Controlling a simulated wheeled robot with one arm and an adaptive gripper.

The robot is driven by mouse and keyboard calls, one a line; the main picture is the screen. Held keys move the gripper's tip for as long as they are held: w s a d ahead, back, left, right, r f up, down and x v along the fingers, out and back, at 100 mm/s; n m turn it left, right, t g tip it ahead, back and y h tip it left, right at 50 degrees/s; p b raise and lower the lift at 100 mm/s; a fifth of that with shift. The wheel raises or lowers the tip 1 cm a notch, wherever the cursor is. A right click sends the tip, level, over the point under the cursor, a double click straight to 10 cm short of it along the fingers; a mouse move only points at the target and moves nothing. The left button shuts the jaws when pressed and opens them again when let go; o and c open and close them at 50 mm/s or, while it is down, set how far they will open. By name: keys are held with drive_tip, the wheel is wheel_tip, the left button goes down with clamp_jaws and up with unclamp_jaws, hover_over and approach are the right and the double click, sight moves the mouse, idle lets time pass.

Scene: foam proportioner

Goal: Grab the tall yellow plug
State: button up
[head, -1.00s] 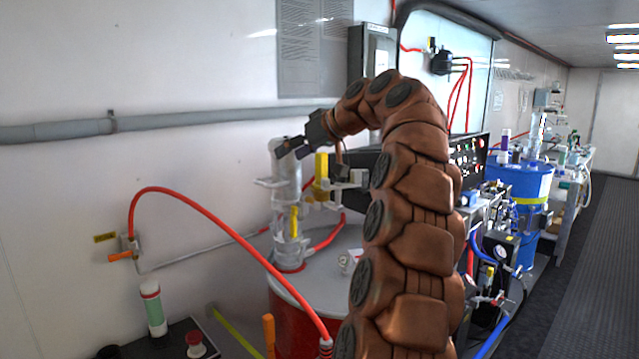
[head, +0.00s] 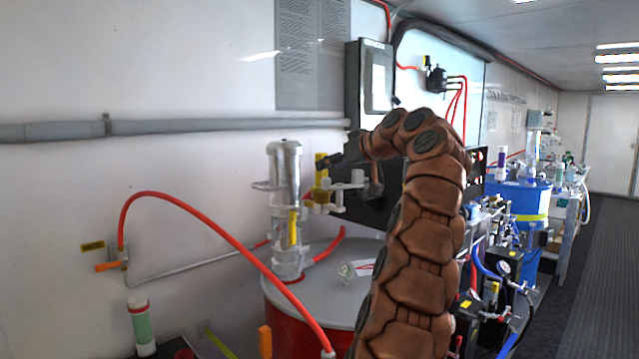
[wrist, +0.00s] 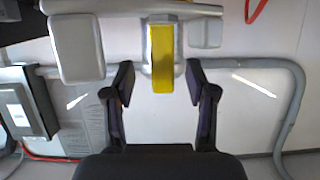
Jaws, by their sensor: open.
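The tall yellow plug (head: 320,180) stands upright among the white fittings beside the clear cylinder. In the wrist view the yellow plug (wrist: 162,58) lies between and just beyond the fingertips, with a gap on each side. My gripper (head: 331,161) is at the plug's upper right in the head view, partly overlapping it. In the wrist view my gripper (wrist: 159,78) is open and empty. Whether a finger touches the plug cannot be told from the head view.
The clear cylinder (head: 286,165) stands close on the left, on the grey drum lid (head: 318,292). White fittings (head: 345,190) flank the plug. A red hose (head: 210,228) arches in front. A grey wall pipe (head: 220,126) runs behind.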

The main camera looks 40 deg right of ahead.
sight(318, 175)
drive_tip(key=x, duration=0.2)
drive_tip(key=p+x, duration=0.1)
drive_tip(key=x, duration=0.3)
drive_tip(key=shift+w+a+r, duration=0.15)
drive_tip(key=shift+w, duration=0.15)
clamp_jaws()
